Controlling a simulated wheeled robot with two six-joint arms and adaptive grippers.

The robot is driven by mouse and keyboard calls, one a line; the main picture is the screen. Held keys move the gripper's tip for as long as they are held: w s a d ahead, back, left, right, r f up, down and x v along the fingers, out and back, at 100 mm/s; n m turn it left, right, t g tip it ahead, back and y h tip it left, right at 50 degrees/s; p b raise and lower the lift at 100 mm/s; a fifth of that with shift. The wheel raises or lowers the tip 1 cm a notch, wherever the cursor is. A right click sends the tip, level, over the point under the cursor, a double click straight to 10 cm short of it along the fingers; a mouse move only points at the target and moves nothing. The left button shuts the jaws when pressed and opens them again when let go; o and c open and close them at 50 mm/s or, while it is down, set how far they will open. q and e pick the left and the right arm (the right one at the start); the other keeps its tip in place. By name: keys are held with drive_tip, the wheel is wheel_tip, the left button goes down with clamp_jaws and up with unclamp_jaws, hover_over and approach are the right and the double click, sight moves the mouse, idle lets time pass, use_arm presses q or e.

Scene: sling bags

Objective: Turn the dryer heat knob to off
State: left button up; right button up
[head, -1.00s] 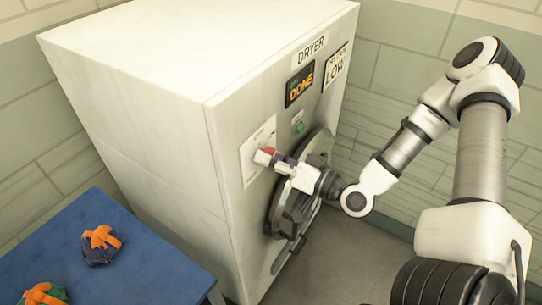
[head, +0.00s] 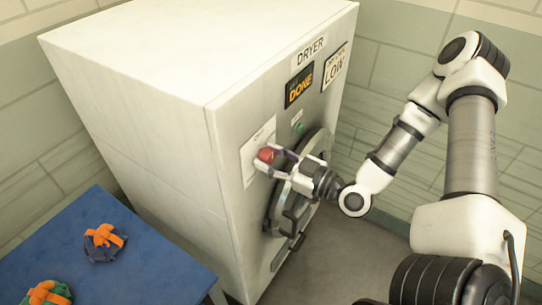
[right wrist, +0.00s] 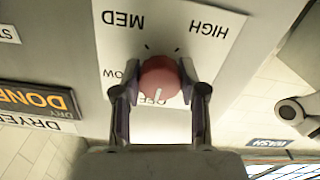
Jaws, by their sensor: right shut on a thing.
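The red heat knob (head: 267,155) sits on a white dial plate on the front of the dryer (head: 225,150). In the right wrist view the knob (right wrist: 160,78) is among the labels LOW, MED, HIGH and OFF, seen upside down. Its white pointer mark is directed at the OFF label, which is partly covered. My right gripper (head: 275,160) is shut on the knob; in the right wrist view its fingers (right wrist: 160,88) lie on either side of it. My left gripper is not in view.
Below the knob is the round dryer door (head: 275,215) with its handle. A green button (head: 299,127), a DONE display (head: 299,86) and a LOW sign (head: 336,65) are above. A blue table (head: 150,265) at left holds a navy bag (head: 103,243) and a green bag (head: 45,292).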

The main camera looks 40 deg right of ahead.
drive_tip(key=shift+n, duration=0.3)
drive_tip(key=o, duration=1.1)
drive_tip(key=shift+o, duration=0.2)
